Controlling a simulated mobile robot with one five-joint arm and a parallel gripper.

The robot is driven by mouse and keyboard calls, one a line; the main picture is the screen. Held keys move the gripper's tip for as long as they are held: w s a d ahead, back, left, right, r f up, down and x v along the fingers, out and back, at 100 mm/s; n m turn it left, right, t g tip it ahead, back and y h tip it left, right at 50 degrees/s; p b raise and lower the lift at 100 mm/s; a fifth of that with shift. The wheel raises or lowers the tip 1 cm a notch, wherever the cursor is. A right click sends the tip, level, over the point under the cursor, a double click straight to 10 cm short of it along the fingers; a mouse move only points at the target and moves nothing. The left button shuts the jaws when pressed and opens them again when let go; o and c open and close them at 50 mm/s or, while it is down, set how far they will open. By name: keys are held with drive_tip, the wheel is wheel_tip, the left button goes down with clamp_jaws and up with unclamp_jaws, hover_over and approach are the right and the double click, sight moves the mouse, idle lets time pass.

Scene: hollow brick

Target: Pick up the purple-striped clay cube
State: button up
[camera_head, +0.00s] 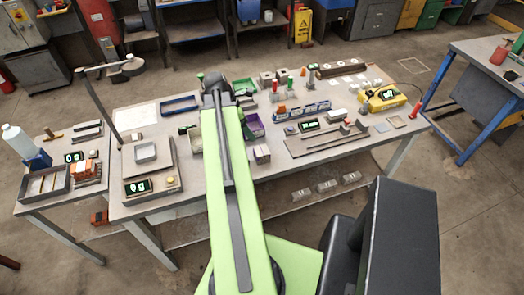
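A small pale block with purple on it (262,154) stands on the workbench near its front edge, just right of my green arm. It looks like the purple-striped clay cube, but its stripes are too small to make out surely. My arm reaches up the middle of the view, over the bench. Its dark far joint is near the bench's back. I cannot make out my gripper or its fingers; the arm may hide them.
A purple bin (254,127) and a green bin (195,139) flank my arm. A long tray (325,143), a yellow device (382,97) and a blue rack (301,110) stand to the right. A scale (145,152) and a tall post (101,105) stand left.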

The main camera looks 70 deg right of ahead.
drive_tip(key=b, duration=1.2)
approach(260, 151)
drive_tip(key=x, duration=0.5)
drive_tip(key=shift+s+d+r, duration=0.15)
drive_tip(key=shift+s+d, duration=0.2)
drive_tip(key=shift+d, duration=0.05)
drive_tip(key=shift+s+r, duration=0.1)
wheel_tip(260, 151, down, 5)
drive_tip(key=b, duration=0.4)
drive_tip(key=shift+s+d, duration=0.1)
drive_tip(key=shift+d, duration=0.1)
drive_tip(key=shift+s+d+f+b, duration=0.15)
drive_tip(key=shift+f+b, duration=0.1)
drive_tip(key=shift+b, duration=0.25)
drive_tip(key=shift+r, duration=0.15)
drive_tip(key=shift+c, duration=0.4)
drive_tip(key=c, duration=1.5)
drive_tip(key=shift+c, duration=0.2)
